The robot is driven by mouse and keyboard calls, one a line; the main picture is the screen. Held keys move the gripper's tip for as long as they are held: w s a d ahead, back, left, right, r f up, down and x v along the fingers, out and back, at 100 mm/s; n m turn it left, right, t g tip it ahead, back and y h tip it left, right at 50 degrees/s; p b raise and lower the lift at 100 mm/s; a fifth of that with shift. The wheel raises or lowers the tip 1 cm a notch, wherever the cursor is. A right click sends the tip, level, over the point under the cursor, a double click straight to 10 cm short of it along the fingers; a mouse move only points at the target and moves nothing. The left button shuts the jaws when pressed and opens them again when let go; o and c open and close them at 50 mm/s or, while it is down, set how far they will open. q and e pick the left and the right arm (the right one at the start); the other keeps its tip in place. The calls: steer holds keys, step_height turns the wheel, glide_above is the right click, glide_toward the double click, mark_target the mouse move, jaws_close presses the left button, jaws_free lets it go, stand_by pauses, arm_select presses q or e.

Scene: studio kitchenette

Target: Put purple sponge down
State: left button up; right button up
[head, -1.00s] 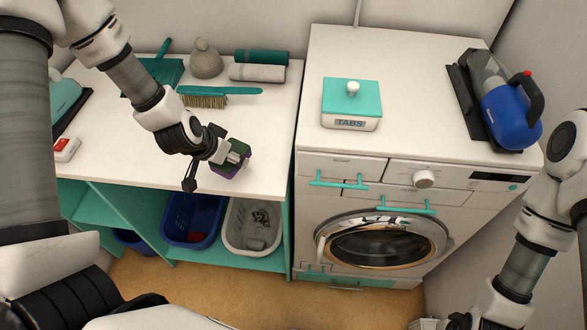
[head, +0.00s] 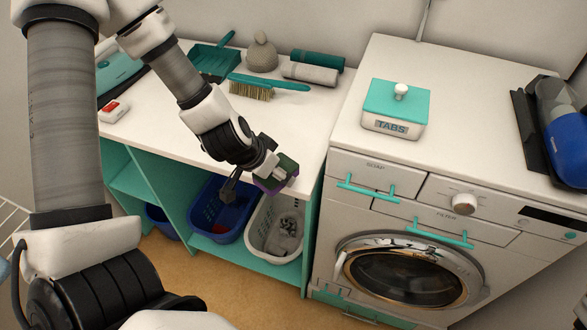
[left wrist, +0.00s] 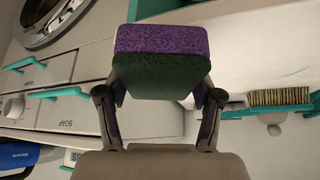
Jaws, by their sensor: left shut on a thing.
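The purple sponge (head: 278,181) is a block with a purple layer and a dark green layer. My left gripper (head: 266,172) is shut on it, and the fingers press its two sides in the left wrist view, where the sponge (left wrist: 162,41) sticks out past the fingertips (left wrist: 158,82). In the head view the sponge overlaps the front edge of the white counter (head: 150,129), near its right end. I cannot tell whether it touches the counter. My right gripper is out of view.
A brush (head: 275,84), dustpan (head: 212,62), grey knit hat-like item (head: 262,57) and rolled cloths (head: 310,74) lie at the counter's back. Blue (head: 222,215) and white (head: 262,238) baskets stand below. The washing machine (head: 340,164) with a TABS box (head: 396,107) stands right. The counter's middle is clear.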

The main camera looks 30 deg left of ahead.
arm_select(q)
glide_above(296, 158)
steer(key=s, duration=0.2)
steer(key=shift+w+f, duration=0.15)
steer(key=shift+f, duration=0.25)
step_height(296, 158, down, 3)
steer(key=shift+w+a+b, duration=0.1)
steer(key=shift+b, duration=0.75)
steer(key=shift+a+f, duration=0.1)
steer(key=shift+f, duration=0.25)
steer(key=shift+w, duration=0.1)
steer(key=o, duration=1.1)
